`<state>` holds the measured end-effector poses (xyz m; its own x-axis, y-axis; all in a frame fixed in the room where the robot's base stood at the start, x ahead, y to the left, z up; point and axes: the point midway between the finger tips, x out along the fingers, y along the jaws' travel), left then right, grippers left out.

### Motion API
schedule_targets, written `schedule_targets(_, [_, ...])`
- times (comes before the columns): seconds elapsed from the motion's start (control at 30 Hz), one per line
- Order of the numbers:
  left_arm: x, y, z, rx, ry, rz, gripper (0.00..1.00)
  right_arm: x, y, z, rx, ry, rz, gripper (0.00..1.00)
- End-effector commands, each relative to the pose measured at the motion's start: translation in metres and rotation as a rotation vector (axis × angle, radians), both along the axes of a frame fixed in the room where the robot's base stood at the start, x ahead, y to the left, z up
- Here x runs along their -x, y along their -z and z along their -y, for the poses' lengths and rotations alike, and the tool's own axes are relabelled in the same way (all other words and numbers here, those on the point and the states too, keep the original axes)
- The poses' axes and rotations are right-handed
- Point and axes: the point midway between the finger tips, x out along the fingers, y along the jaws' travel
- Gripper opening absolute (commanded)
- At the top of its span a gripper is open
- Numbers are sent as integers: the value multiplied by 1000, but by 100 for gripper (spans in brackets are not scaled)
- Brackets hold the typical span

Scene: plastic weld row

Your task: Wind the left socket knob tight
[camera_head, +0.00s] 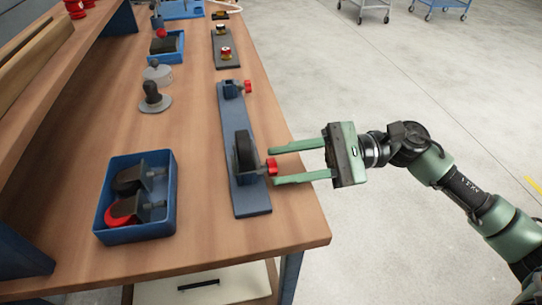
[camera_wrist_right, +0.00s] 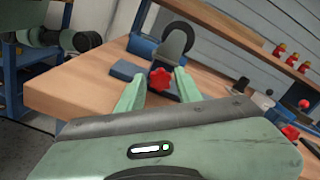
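A long blue-grey plate (camera_head: 252,201) lies along the table's right edge with two sockets on it. The nearer socket holds a dark caster wheel (camera_head: 243,150), upright, with a red knob (camera_head: 271,166) facing the table edge. In the right wrist view this red knob (camera_wrist_right: 161,78) is the left one. My right gripper (camera_head: 273,165) is open, its two green fingers pointing at the knob, with the knob between the fingertips. I cannot tell whether they touch it. The farther socket has another red knob (camera_head: 248,87) and no wheel. My left gripper is not in view.
A blue bin (camera_head: 172,196) with casters stands left of the plate. A dark knob-topped stand (camera_head: 152,98) and a grey lidded pot (camera_head: 158,72) stand farther back. A dark button panel (camera_head: 226,52) lies beyond the plate. A raised shelf (camera_head: 52,75) runs along the left.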

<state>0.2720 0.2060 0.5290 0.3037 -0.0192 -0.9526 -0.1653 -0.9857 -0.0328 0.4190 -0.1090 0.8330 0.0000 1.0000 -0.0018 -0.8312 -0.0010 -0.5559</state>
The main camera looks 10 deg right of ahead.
Motion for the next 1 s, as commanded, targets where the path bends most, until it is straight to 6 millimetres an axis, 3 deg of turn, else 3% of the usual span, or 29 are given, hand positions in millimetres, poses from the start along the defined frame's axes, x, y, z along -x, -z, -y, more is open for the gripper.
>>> schedule_targets(0.33, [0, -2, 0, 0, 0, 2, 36, 1, 1, -1, 0, 0, 0, 35])
schedule_targets(0.47, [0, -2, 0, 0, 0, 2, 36, 1, 0, -1, 0, 0, 0, 2])
schedule_targets(0.5, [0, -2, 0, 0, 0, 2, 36, 1, 0, -1, 0, 0, 0, 0])
schedule_targets(1.0, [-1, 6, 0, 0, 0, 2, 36, 1, 1, -1, -1, 0, -131, 0])
